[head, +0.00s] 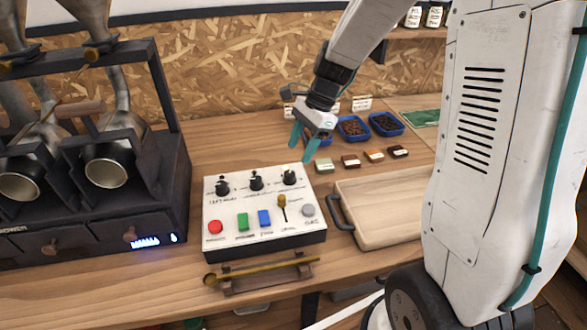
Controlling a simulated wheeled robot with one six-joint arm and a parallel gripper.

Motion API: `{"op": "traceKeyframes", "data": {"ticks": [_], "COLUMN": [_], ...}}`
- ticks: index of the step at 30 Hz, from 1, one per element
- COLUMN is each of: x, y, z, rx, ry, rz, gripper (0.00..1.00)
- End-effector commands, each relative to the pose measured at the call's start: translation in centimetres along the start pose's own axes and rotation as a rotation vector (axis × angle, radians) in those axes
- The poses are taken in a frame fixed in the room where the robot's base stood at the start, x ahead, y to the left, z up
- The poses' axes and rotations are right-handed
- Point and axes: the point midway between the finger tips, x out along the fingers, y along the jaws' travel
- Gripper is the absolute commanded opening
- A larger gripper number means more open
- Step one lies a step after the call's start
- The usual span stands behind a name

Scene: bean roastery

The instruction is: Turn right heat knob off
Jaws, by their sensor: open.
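A white control panel (265,232) stands on the wooden bench. Along its back edge it has three black knobs: a left knob (222,187), a middle knob (256,181) and a right knob (290,178). The printed labels are too small to read surely, so I cannot tell which is the right heat knob, nor the setting of each. My gripper (302,152) has teal fingers, spread apart and empty. It hangs above and behind the right knob in the picture, apart from the panel.
The panel's front holds red, green, blue and grey buttons and a brass lever (282,203). A black roaster (85,200) stands left. A wooden tray (385,215) lies right, blue bean dishes (353,127) behind. A brass scoop (260,270) rests in front.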

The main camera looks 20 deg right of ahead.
Motion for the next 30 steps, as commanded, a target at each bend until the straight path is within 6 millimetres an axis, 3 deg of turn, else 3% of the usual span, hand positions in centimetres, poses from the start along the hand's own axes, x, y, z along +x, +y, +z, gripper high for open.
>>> {"op": "traceKeyframes", "data": {"ticks": [15, 26, 30], "x": [6.8, 7.6, 7.6], "y": [0.1, 0.1, 0.1], "z": [-0.1, -0.1, -0.1], "rx": [0.008, 0.006, 0.006], "ry": [-0.001, 0.001, 0.001], "rz": [0.003, 0.002, 0.002], "gripper": [0.54, 0.54, 0.21]}}
